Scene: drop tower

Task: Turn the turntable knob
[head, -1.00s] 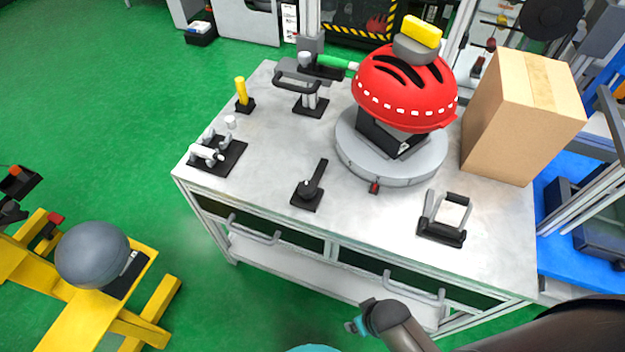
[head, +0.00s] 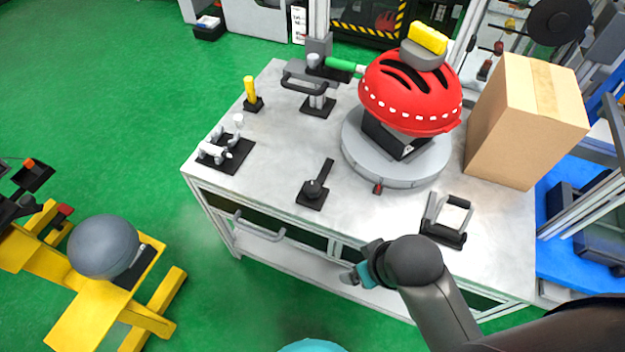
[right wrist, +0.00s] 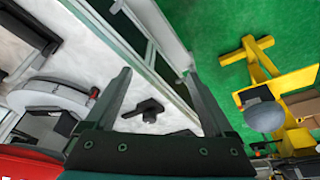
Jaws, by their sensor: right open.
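The grey round turntable (head: 350,150) stands on the white workbench and carries a red helmet (head: 410,95). A small red-tipped knob (head: 378,187) sticks out at its front edge. In front of it, a black rotary handle with a long lever (head: 314,187) sits on a black square plate. I cannot tell which of these two is the named knob. My right gripper (head: 352,279) is at the bench's front edge, apart from both. In the right wrist view its fingers (right wrist: 157,75) are open and empty, with the black handle (right wrist: 150,108) showing between them. My left gripper is out of view.
On the bench (head: 275,180) stand a cardboard box (head: 525,120), a black stand with a silver frame (head: 445,218), a clamp block (head: 226,152) and a yellow peg (head: 251,92). A yellow frame with a grey ball (head: 103,246) stands at left on the green floor.

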